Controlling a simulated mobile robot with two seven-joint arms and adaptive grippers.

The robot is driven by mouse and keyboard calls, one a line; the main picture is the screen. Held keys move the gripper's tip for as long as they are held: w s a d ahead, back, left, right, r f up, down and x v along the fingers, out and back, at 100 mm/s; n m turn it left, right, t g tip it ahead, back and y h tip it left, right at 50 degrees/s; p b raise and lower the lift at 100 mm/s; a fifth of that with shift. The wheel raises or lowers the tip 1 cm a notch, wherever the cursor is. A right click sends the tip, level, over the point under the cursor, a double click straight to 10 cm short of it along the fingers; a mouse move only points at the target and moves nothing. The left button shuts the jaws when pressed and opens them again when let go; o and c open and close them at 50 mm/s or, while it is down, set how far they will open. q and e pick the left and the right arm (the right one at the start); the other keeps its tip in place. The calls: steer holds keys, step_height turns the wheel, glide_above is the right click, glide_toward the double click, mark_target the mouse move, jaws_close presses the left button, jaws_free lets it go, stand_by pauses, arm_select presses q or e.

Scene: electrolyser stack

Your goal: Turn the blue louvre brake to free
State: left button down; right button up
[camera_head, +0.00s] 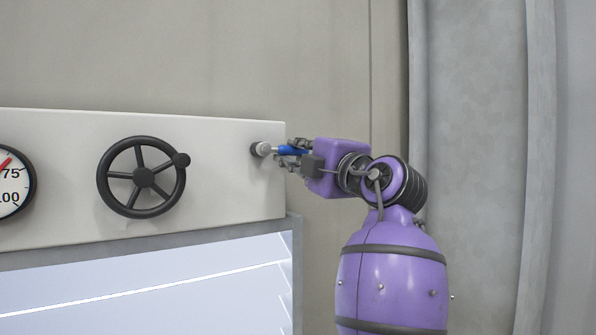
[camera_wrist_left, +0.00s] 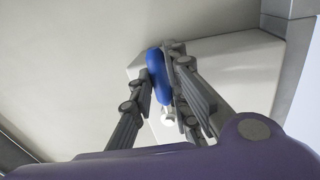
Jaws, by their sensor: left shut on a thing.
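The blue louvre brake (camera_head: 290,150) is a small lever with a blue grip. It stands out from a round light-grey hub (camera_head: 260,149) at the right end of the pale panel. My left gripper (camera_head: 293,154) has its fingers closed around the blue grip, and its fingers hide part of it. In the left wrist view the blue grip (camera_wrist_left: 155,63) lies between the fingers, with a whitish end below. My right gripper is out of view.
A black spoked handwheel (camera_head: 144,177) is on the panel (camera_head: 230,185) to the left. A round gauge (camera_head: 12,182) is at the left edge. A bright window-like pane (camera_head: 150,290) lies below. Bare wall is behind.

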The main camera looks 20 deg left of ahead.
arm_select(q)
steer(key=shift+r+n, duration=0.35)
steer(key=shift+n, duration=0.05)
steer(key=c, duration=1.7)
jaws_free()
steer(key=shift+f, duration=0.1)
steer(key=shift+s+d, duration=0.1)
steer(key=v, duration=1.1)
steer(key=shift+s+d+f, duration=0.1)
steer(key=shift+d, duration=0.25)
